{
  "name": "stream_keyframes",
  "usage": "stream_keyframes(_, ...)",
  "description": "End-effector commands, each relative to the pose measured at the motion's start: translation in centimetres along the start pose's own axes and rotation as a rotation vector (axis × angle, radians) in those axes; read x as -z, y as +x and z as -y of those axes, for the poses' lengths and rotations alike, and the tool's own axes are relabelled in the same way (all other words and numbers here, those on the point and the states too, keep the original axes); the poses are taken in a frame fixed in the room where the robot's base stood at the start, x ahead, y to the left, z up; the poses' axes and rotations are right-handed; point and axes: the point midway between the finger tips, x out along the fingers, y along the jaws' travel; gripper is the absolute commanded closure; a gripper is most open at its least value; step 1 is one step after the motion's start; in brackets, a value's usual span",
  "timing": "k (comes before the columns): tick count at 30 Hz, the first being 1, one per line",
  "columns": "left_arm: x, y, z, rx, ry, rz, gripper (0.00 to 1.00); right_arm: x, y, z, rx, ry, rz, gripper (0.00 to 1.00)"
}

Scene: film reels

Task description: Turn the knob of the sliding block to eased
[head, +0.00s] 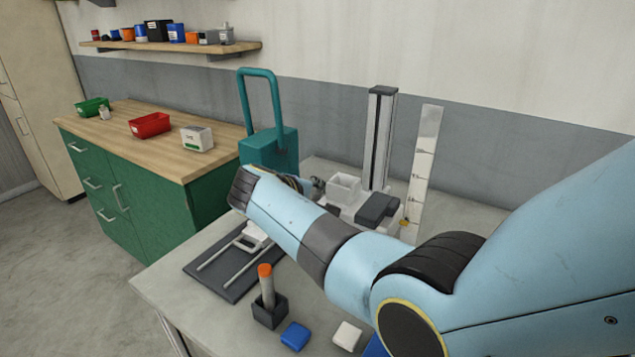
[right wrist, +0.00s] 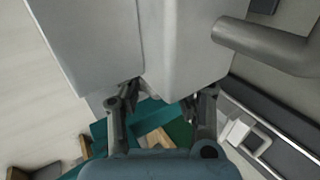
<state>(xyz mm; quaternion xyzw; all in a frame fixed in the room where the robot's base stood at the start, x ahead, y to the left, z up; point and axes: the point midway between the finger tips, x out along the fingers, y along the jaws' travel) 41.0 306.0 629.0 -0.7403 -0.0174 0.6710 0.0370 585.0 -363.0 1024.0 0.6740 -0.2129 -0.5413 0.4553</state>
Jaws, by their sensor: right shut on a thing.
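In the head view, a white open-topped box (head: 343,187) and a dark grey block (head: 378,208) sit at the foot of an upright column (head: 380,140). I cannot tell for sure which part is the sliding block. Its knob and any eased mark cannot be made out. My right arm crosses in front and hides part of this area. In the right wrist view, my right gripper (right wrist: 162,108) is shut on a pale grey part (right wrist: 185,55), whose wide faces fill the view above the fingers. A grey rounded bar (right wrist: 262,45) sticks out to its right. My left gripper is not in view.
A dark plate with two rails (head: 222,268) lies on the bench, left of my arm. A dark holder (head: 268,312) with an orange-tipped stick, a blue block (head: 295,336) and a white block (head: 346,335) stand in front. A tall ruler (head: 423,165) and teal-handled case (head: 262,152) stand behind.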

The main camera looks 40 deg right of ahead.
Motion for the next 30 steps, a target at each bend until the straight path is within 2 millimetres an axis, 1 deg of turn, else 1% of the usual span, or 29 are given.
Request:
stream_keyframes(1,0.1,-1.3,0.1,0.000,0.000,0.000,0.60,0.0,-0.4,-0.4,0.041,-0.002,0.002,1.00)
stream_keyframes(3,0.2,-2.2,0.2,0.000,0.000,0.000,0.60,0.0,-0.4,-0.4,0.095,-0.002,0.002,1.00)
stream_keyframes(12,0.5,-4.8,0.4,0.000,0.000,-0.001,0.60,0.0,-0.2,-0.2,0.288,-0.001,0.002,1.00)
stream_keyframes(21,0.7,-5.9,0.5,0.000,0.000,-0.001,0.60,0.0,-0.2,0.0,0.389,0.000,0.001,1.00)
stream_keyframes(30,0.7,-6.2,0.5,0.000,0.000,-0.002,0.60,0.1,-0.1,0.1,0.419,0.001,0.000,1.00)
